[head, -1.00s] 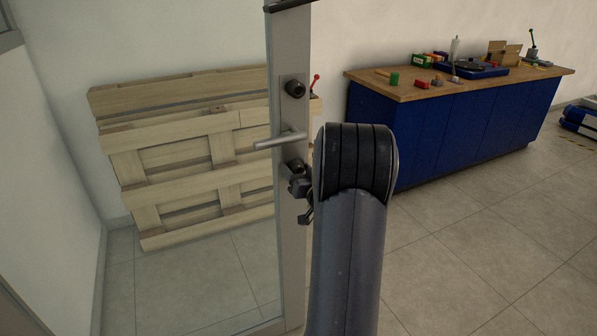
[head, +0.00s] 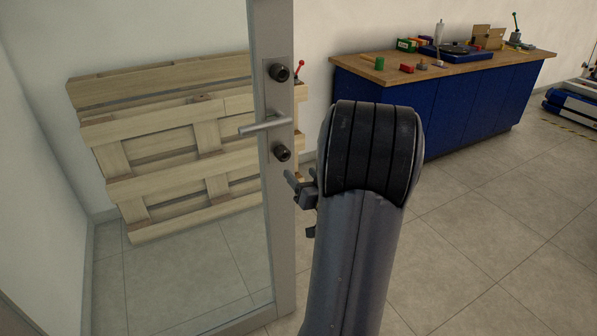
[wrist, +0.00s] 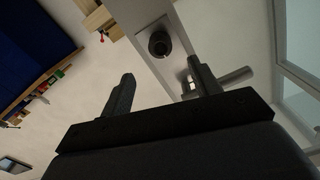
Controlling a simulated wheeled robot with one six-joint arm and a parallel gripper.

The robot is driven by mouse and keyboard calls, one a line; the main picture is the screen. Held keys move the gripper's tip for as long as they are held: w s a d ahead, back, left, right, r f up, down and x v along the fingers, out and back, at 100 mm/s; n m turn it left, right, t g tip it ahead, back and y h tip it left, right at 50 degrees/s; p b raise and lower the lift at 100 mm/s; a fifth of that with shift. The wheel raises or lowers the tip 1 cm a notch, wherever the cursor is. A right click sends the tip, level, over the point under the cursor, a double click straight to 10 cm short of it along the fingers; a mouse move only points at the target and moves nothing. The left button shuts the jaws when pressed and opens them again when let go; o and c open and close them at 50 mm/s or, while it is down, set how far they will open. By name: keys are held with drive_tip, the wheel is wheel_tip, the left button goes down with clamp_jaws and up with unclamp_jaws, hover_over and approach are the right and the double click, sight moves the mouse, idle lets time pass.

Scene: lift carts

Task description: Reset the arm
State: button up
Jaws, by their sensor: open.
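My arm rises in the lower middle of the head view, in front of the floor. My gripper (head: 301,190) shows partly from behind it, beside the edge of a glass door and a little below its lever handle (head: 265,125). In the wrist view my gripper (wrist: 160,93) has its two fingers wide apart with nothing between them. The door handle (wrist: 236,77) shows behind and right of the right finger there. A dark round knob (wrist: 159,44) lies beyond the gap between the fingers. I cannot tell whether a finger touches the door.
The glass door's frame (head: 277,220) stands open close on the left of my arm. Wooden pallets (head: 160,150) lean on the wall behind the glass. A blue workbench (head: 450,105) with tools stands at the back right. The tiled floor (head: 480,230) to the right is clear.

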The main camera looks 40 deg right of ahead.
sight(285, 156)
drive_tip(key=shift+w, duration=0.1)
drive_tip(key=x, duration=1)
drive_tip(key=shift+w+d+p, duration=0.15)
drive_tip(key=shift+w+p, duration=0.2)
drive_tip(key=shift+s, duration=0.15)
